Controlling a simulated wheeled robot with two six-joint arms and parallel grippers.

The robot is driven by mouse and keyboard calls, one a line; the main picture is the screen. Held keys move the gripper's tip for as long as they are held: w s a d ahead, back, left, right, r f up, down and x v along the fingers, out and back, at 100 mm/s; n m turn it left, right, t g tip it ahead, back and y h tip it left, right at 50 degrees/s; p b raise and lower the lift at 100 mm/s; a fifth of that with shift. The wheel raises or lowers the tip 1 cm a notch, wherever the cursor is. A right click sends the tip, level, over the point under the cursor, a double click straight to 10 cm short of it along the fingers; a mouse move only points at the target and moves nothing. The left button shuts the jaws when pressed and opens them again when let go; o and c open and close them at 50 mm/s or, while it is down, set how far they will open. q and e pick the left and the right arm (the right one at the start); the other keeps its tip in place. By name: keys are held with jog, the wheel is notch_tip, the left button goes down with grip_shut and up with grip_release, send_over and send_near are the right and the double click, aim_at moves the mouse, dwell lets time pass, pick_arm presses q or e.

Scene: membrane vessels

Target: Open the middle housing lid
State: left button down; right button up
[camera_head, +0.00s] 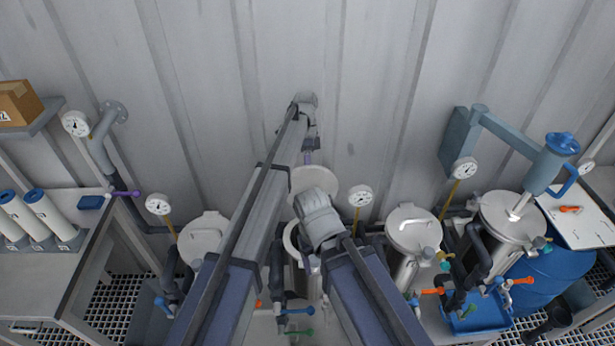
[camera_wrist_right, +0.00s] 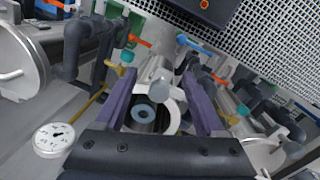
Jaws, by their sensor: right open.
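The middle housing (camera_head: 291,238) stands below my arms in the head view, its pale round rim partly hidden by my right arm. Its round lid (camera_head: 327,181) stands raised behind the rim, tipped back toward the wall. A blue-grey ring (camera_wrist_right: 143,113) shows inside the housing opening. My left gripper (camera_head: 307,158) points down at the lid's upper edge; its jaws are too small to read.
A left housing (camera_head: 204,236) and a right housing (camera_head: 414,230) stand closed on either side. Gauges flank them, one (camera_head: 360,195) close beside the raised lid. A larger vessel (camera_head: 511,215) and blue drum (camera_head: 560,275) stand right. Pipes and coloured valve handles crowd the front.

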dwell(0.4)
pick_arm(q)
jog(key=c, duration=0.8)
grip_release()
jog(key=shift+c, duration=0.2)
jog(key=shift+w+r, duration=0.1)
jog(key=p+v, duration=0.7)
jog(key=shift+w+r, duration=0.2)
jog(key=shift+r, duration=0.05)
